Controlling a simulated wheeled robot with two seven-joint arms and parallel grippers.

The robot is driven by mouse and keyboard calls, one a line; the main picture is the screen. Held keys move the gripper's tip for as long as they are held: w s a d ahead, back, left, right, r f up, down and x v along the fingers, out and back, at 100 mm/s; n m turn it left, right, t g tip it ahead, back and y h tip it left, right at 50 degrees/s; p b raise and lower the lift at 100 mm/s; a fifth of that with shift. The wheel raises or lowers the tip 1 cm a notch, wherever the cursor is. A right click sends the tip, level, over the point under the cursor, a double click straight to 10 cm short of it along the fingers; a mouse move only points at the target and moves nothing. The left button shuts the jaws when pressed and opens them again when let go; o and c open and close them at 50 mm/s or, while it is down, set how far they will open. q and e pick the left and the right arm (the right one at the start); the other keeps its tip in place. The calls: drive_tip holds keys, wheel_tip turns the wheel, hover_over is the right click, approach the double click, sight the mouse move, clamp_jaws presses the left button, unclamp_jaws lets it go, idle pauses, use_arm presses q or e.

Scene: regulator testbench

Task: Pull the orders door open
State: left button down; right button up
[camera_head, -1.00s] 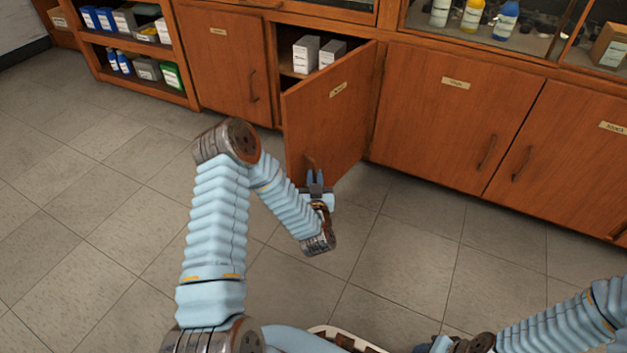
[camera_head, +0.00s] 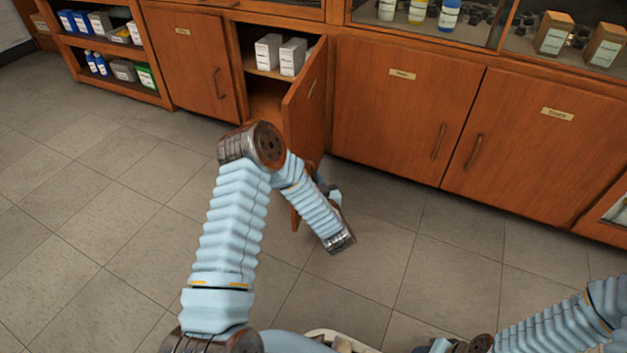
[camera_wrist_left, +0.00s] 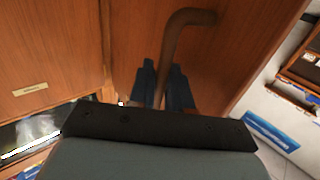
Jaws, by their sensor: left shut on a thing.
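The open wooden door (camera_head: 307,100) with a small label stands swung out from its cupboard, seen nearly edge-on in the head view. White boxes (camera_head: 280,54) show on the shelf inside. I cannot read the door's label. My left gripper (camera_head: 326,184) is at the lower free edge of this door, partly hidden by my arm. In the left wrist view its blue fingers (camera_wrist_left: 163,88) are shut on the brown bar handle (camera_wrist_left: 178,50) of the door. My right arm shows at the bottom right of the head view; its fingers are not visible.
A closed cupboard door (camera_head: 195,75) is on the left and two more closed doors (camera_head: 400,105) on the right. An open shelf (camera_head: 108,45) stands at far left. Bottles (camera_head: 417,12) stand behind glass above. The tiled floor (camera_head: 110,230) is clear.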

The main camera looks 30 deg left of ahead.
use_arm(q)
drive_tip(key=shift+w+a+r, duration=0.15)
drive_tip(key=shift+r, duration=0.05)
drive_tip(key=c, duration=1.3)
unclamp_jaws()
drive_tip(key=shift+f, duration=0.1)
drive_tip(key=v, duration=1.4)
drive_tip(key=shift+p, duration=0.4)
